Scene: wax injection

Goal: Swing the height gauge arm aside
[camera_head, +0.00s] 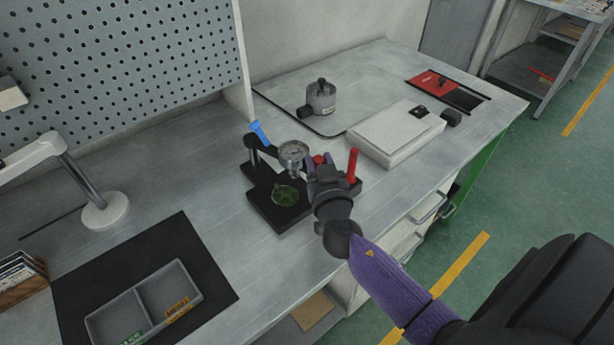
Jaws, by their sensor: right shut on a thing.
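The height gauge stands on the bench with a black base (262,205), a post at the back left and a round silver dial (293,152) on its arm. A green openwork wax piece (285,194) lies on the base below the dial. My right gripper (318,166) is at the right side of the gauge, shut at a red knob (319,159) beside the dial. The gripper hides most of what it holds and part of the base's right side. My left gripper is out of view.
An upright red handle (352,165) stands just right of my gripper. A white box-like device (396,133) and a grey pot (321,97) are behind. A divided grey tray (145,302) lies on a black mat at front left, near a lamp base (104,210).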

